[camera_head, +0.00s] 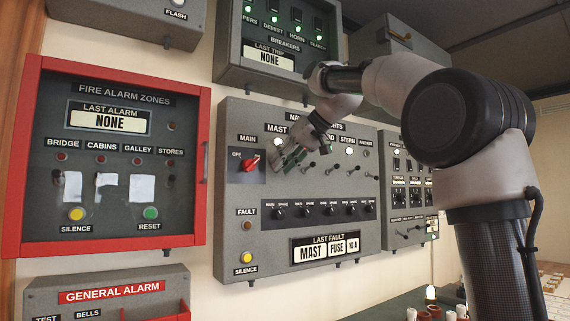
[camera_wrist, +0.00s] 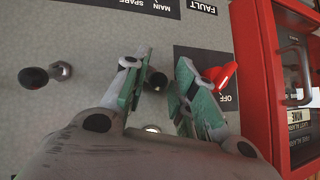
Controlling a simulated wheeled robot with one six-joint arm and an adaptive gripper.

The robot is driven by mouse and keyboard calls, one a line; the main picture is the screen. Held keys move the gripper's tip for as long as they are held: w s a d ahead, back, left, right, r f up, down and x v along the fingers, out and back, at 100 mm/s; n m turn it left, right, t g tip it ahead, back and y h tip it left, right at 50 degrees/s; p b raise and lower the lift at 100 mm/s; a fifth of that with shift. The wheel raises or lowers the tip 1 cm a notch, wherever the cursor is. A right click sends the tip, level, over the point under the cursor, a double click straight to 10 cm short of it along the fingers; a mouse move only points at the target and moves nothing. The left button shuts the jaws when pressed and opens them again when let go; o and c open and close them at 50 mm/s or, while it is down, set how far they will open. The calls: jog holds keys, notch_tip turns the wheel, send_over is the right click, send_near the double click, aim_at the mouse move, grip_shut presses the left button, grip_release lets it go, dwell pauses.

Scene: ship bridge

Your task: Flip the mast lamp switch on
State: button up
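The grey navigation lights panel (camera_head: 230,190) is on the wall in the middle of the head view. Its MAST label (camera_head: 276,128) is at the upper left, with a pale lamp under it. My gripper (camera_head: 284,160) is in front of the mast column and hides its switch in the head view. In the wrist view my gripper (camera_wrist: 158,88) is open, its two green-and-grey fingers on either side of a dark-tipped toggle (camera_wrist: 157,79), seemingly the mast switch. Whether either finger touches it I cannot tell, nor which way it is thrown.
The red main knob (camera_head: 250,163) is just left of my gripper; in the wrist view the knob (camera_wrist: 225,75) is close beside the right finger. Another toggle (camera_wrist: 34,77) is to the left. The red-framed fire alarm cabinet (camera_head: 203,150) stands left, the breakers box (camera_head: 228,70) above.

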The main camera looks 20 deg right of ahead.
jog(key=shift+d, duration=0.1)
jog(key=shift+s+d+r, duration=0.15)
jog(key=v, duration=1.1)
jog(key=shift+s+r, duration=0.1)
jog(key=shift+r, duration=0.1)
